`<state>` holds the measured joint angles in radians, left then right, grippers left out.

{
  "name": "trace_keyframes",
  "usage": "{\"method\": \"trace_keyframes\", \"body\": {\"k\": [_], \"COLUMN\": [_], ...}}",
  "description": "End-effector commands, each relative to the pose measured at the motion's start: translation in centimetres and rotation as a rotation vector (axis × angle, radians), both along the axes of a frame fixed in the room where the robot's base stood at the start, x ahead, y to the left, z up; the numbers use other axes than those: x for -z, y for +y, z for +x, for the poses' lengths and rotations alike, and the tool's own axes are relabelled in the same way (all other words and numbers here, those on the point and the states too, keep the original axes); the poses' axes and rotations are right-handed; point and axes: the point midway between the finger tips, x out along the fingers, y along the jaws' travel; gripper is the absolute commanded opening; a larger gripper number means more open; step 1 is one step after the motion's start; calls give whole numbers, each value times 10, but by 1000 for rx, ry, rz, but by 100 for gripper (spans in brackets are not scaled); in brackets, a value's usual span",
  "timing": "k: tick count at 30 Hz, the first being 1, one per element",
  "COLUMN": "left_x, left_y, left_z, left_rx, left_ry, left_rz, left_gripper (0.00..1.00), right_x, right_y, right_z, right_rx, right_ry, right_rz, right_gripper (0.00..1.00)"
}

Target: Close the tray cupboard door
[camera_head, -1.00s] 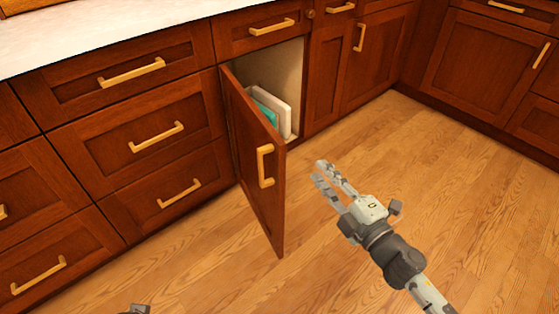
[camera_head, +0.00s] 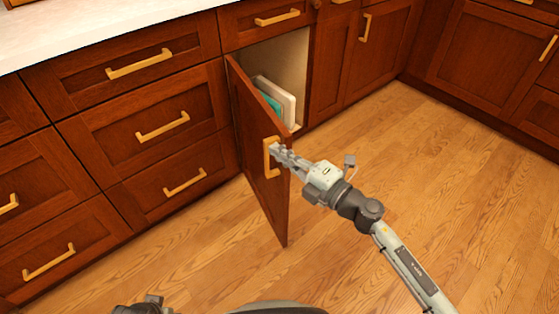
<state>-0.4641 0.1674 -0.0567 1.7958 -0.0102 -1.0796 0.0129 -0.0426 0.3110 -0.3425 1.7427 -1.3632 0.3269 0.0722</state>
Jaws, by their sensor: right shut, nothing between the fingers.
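The tray cupboard door (camera_head: 258,118) is a reddish-brown panel hinged at its left side. It stands wide open, swung out over the floor. Its yellow handle (camera_head: 266,160) is near the free edge. Inside the cupboard, a white tray (camera_head: 284,100) and a teal tray (camera_head: 270,103) stand upright. My right gripper (camera_head: 275,152) reaches in from the right across the door's free edge, with its shut, empty fingers overlapping the handle in the picture. I cannot tell whether they touch it. The fingers of my left gripper are out of view.
A bank of drawers (camera_head: 155,120) with yellow handles is left of the cupboard. A drawer (camera_head: 268,22) is above it, under the pale worktop (camera_head: 90,28). More shut cupboards (camera_head: 375,60) are to the right. The wooden floor (camera_head: 430,180) is clear.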

Motion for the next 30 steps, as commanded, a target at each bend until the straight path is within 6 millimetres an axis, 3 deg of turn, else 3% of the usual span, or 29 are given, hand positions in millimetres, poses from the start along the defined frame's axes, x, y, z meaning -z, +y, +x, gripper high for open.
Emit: {"method": "trace_keyframes", "body": {"k": [6, 24, 30], "left_x": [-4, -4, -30], "left_y": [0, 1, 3], "left_z": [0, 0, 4], "left_rx": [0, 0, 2], "left_ry": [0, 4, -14], "left_rz": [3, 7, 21], "left_gripper": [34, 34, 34], "right_x": [0, 1, 2], "right_y": [-13, -19, -32], "right_z": [5, 7, 12], "right_rx": [-1, -11, -37], "right_ry": [0, -2, -3], "right_rz": [0, 1, -2], "right_gripper": [0, 0, 0]}}
